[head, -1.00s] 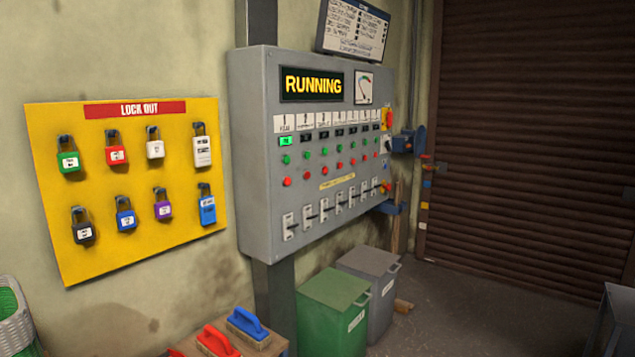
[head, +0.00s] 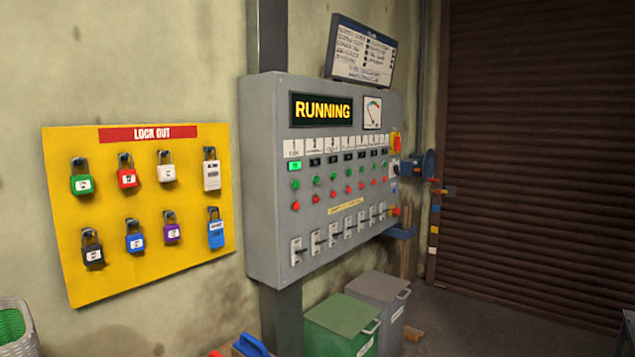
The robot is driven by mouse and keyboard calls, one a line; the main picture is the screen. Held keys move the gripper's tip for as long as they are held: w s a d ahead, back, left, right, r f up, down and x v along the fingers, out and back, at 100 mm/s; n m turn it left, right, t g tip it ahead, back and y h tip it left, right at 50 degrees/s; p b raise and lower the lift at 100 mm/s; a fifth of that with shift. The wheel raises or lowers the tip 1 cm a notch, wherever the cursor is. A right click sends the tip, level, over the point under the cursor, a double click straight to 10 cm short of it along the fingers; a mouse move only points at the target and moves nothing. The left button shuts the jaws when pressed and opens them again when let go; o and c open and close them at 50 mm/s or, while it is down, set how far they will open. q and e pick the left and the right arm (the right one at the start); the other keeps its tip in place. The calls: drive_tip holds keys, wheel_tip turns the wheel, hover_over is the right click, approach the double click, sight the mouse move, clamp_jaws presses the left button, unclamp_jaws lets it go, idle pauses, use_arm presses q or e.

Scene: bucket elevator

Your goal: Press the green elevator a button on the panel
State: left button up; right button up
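The grey control panel (head: 262,190) hangs on a post against the wall in the middle of the head view. Its display (head: 321,110) reads RUNNING. Below a row of labels, a green-lit indicator (head: 295,166) shows at the left end. A row of green buttons (head: 295,184) sits above a row of red buttons (head: 295,206). The labels are too small to tell which green button is for elevator A. A row of levers (head: 296,252) runs along the bottom. Neither of my grippers is in view.
A yellow lock-out board (head: 150,275) with several padlocks hangs left of the panel. A green bin (head: 345,325) and a grey bin (head: 385,292) stand on the floor below it. A brown roller shutter (head: 540,150) closes the right side. Some floor before it is clear.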

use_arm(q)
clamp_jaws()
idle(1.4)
